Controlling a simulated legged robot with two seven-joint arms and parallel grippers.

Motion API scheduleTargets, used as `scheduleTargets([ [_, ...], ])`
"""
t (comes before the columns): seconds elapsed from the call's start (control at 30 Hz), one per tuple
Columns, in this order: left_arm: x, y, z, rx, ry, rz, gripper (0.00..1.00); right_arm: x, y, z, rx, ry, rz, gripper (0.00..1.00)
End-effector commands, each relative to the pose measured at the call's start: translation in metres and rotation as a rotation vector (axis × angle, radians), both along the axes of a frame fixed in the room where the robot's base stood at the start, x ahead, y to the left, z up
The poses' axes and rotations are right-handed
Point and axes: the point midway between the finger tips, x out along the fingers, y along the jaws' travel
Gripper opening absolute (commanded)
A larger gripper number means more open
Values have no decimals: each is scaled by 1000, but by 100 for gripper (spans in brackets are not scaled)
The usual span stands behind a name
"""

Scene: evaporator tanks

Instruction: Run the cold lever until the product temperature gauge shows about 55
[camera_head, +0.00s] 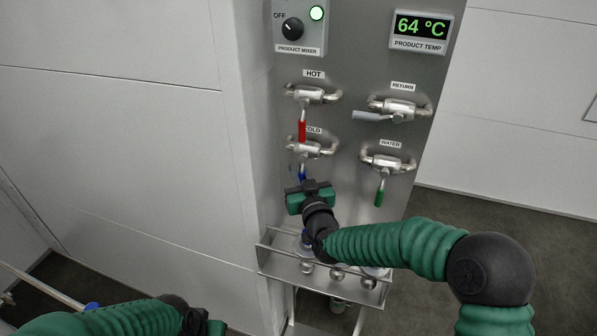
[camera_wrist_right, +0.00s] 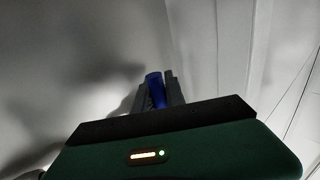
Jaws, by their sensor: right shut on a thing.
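The product temperature gauge (camera_head: 421,27) reads 64 °C in the head view. The cold valve (camera_head: 305,150) sits below the hot valve. Its blue lever (camera_head: 302,173) points down and is mostly hidden by my right gripper (camera_head: 303,184). In the right wrist view, the blue lever (camera_wrist_right: 155,90) stands between the two fingers (camera_wrist_right: 158,88), which are shut on it. My left gripper (camera_head: 205,324) is only partly in view at the bottom edge, and its fingers do not show clearly.
The hot valve has a red lever (camera_head: 302,130) just above the cold one. The return valve's grey lever (camera_head: 372,116) points left and the water valve's green lever (camera_head: 379,192) points down. A metal rack (camera_head: 267,262) juts out below. The mixer knob (camera_head: 292,29) is above.

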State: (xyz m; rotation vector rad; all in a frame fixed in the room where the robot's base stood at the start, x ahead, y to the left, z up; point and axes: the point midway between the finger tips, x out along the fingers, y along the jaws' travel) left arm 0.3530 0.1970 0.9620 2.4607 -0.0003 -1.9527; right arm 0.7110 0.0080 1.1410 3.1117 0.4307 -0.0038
Motion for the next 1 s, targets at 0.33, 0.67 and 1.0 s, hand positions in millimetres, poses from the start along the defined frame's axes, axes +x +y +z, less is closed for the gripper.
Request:
scheduleTargets([
  [0.33,0,0,10,0,0,0,36,-1,-3,6,-72,14,0,0],
  [0.67,0,0,39,0,0,0,36,-5,-17,9,-308,91,1,0],
  [1.0,0,0,91,0,0,0,36,-11,-33,17,-614,190,2,0],
])
